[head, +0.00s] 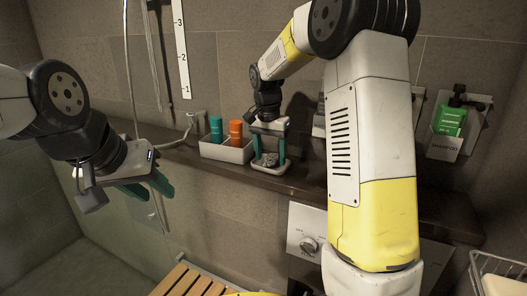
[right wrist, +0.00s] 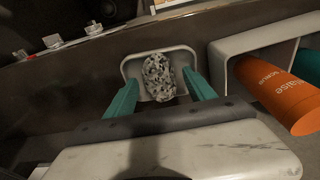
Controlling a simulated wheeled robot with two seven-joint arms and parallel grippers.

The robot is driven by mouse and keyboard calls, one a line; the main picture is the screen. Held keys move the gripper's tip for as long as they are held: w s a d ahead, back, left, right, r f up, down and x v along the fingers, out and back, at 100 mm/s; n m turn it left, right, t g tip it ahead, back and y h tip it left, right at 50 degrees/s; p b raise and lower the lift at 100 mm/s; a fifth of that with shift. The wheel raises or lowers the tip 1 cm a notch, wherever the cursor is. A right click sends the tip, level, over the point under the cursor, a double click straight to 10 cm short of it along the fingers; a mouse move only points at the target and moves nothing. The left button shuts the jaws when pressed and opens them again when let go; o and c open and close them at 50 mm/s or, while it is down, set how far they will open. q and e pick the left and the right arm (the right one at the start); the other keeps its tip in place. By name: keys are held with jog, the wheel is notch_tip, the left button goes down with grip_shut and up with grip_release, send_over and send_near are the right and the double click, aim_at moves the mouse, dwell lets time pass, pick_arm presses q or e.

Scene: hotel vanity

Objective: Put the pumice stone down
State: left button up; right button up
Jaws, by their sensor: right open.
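The pumice stone (right wrist: 159,77) is a grey, black-speckled oval. In the right wrist view it lies in a shallow grey dish (right wrist: 131,68) on the dark shelf. My right gripper (right wrist: 160,92) is open, one teal finger on each side of the stone, with visible gaps between the fingers and the stone. In the head view the right gripper (head: 268,160) points down at the shelf, and the stone shows small between its fingers. My left gripper (head: 150,190) is at the left, away from the shelf, its teal fingers apart and empty.
A pale two-part box (head: 226,153) with a teal bottle (head: 216,129) and an orange bottle (head: 236,133) stands just left of the right gripper. A green shampoo bottle (head: 449,121) sits in a wall holder at right. A slatted wooden seat (head: 190,284) is below.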

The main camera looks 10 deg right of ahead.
aim_at(268, 159)
jog(key=shift+r, duration=0.15)
notch_tip(268, 159, up, 12)
jog(key=s, duration=0.1)
jog(key=shift+s+a, duration=0.15)
jog(key=shift+a, duration=0.3)
jog(key=shift+r, duration=0.1)
